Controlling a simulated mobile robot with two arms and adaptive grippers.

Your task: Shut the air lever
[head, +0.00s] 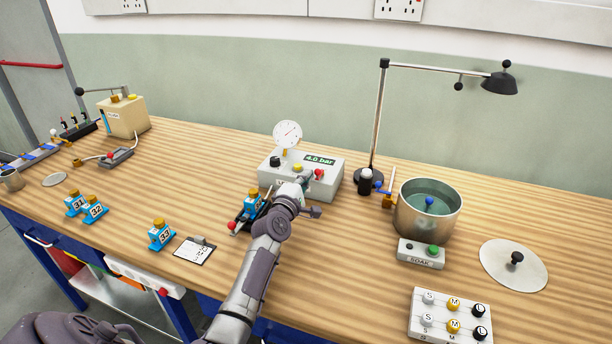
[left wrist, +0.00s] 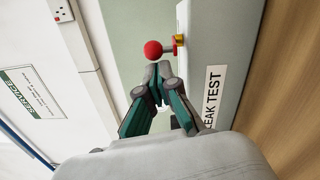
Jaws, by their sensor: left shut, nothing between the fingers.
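A red ball-ended lever (head: 319,173) stands at the right end of the pale leak-test box (head: 333,184). In the left wrist view, the lever's red ball (left wrist: 152,50) sits beside a yellow-and-red fitting on the box, which is labelled LEAK TEST (left wrist: 212,97). My left gripper (head: 306,182) is at the box front, close to the lever. In the left wrist view its fingertips (left wrist: 158,70) are together and empty, just by the ball; I cannot tell whether they touch it. A round gauge (head: 288,134) and a display reading 4.0 bar (head: 319,160) are on the box. My right gripper is not in view.
A numbered blue block (head: 252,203) sits left of my gripper, with a red ball (head: 233,226) beside it.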

